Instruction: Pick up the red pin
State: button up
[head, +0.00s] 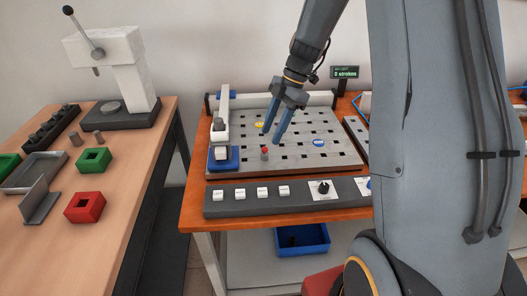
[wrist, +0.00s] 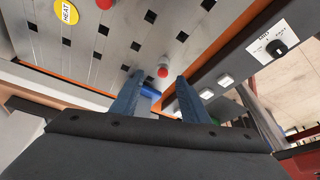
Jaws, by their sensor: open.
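The red pin (head: 265,151) stands on the slotted metal plate (head: 335,158), near the plate's front left, with a grey lower part under its red top. In the wrist view a red round-topped thing (wrist: 162,71), which looks like this pin, shows between and just beyond the fingertips. My gripper (head: 273,134) has two blue fingers spread apart, pointing down over the plate, slightly behind and right of the pin in the head view. The fingers also show in the wrist view (wrist: 160,79), with nothing held between them. I cannot tell the exact height gap.
A grey panel (head: 240,207) with white buttons and a knob runs along the front. A blue block (head: 222,165) and white rail stand left of the pin. A wooden table (head: 45,240) with parts stands left.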

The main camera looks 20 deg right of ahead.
aim_at(265, 155)
jog(key=shift+s+p+x, duration=0.15)
jog(key=shift+p+x, duration=0.5)
jog(key=shift+x, duration=1)
jog(key=shift+s+p+x, duration=0.15)
jog(key=shift+p+x, duration=0.5)
jog(key=shift+x, duration=1)
jog(key=shift+d, duration=0.15)
grip_shut()
